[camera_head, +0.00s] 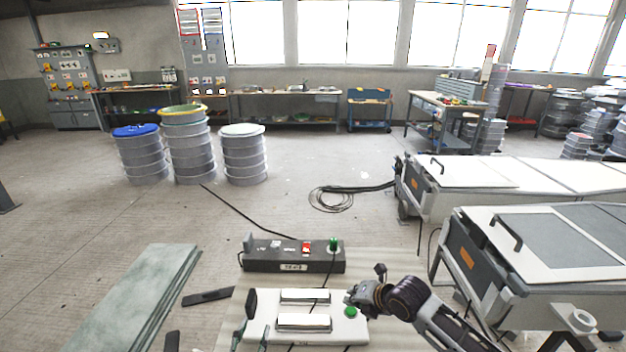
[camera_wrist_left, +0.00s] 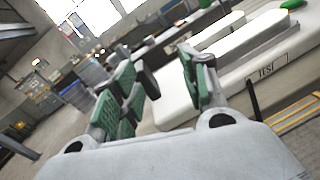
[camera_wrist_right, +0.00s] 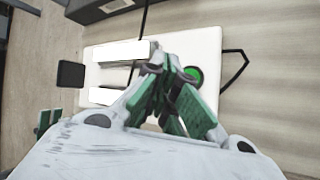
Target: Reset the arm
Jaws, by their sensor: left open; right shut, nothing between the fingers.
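A white box (camera_head: 262,306) with two raised white bars (camera_head: 304,320) and a green button (camera_head: 351,311) lies on the work surface at the bottom centre of the head view. My right gripper (camera_head: 353,291) comes in from the right, shut and empty. In the right wrist view its fingers (camera_wrist_right: 168,78) stand beside the green button (camera_wrist_right: 192,73) and partly cover the box (camera_wrist_right: 205,45). My left gripper (camera_head: 254,330) shows only partly at the box's left side. In the left wrist view its green-padded fingers (camera_wrist_left: 163,88) are spread and empty beside the box (camera_wrist_left: 175,108).
A dark control box (camera_head: 270,263) with a red switch (camera_head: 306,247) and a green knob (camera_head: 334,242) stands behind the white box. A greenish slab (camera_head: 140,290) lies left. Mould machines (camera_head: 475,268) stand right. Drums (camera_head: 193,150) stand behind, with open floor before them.

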